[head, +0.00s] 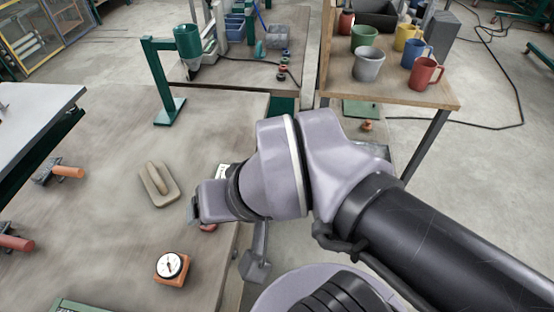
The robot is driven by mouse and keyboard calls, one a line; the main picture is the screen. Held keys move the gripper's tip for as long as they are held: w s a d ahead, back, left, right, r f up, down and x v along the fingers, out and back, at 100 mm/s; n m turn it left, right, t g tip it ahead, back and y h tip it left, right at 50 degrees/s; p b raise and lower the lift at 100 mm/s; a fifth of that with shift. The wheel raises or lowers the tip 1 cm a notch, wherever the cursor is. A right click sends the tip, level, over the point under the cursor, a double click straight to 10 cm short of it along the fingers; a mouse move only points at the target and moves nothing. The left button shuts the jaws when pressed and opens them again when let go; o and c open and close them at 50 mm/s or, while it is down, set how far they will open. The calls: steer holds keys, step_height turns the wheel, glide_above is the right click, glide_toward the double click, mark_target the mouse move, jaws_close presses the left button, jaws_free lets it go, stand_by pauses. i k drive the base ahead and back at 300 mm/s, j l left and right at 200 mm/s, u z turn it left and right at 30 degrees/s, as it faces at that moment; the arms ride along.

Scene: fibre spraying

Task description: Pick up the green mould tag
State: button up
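I cannot make out a green mould tag for certain in the head view. My wrist hangs over the right edge of the grey-brown bench (110,215), and my gripper (194,209) shows only as a small dark edge at its left end. Its fingers are hidden, so I cannot tell whether it is open or holds anything. A small red thing (208,228) and a white card with dark marks (222,172) lie partly hidden by my wrist.
A wooden float (158,184), a dial gauge on an orange block (171,268) and orange-handled tools (66,172) lie on the bench. A green stand (165,80) holds a funnel cup (188,42). Coloured mugs (425,72) stand on a shelf at the upper right.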

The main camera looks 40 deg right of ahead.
mark_target(220, 173)
steer(key=z, duration=0.2)
steer(key=i+l+u, duration=0.1)
steer(key=u, duration=0.3)
steer(key=i+l+u, duration=0.1)
steer(key=u, duration=0.3)
steer(key=l+u, duration=0.4)
steer(key=i+l+u, duration=0.1)
steer(key=u, duration=0.25)
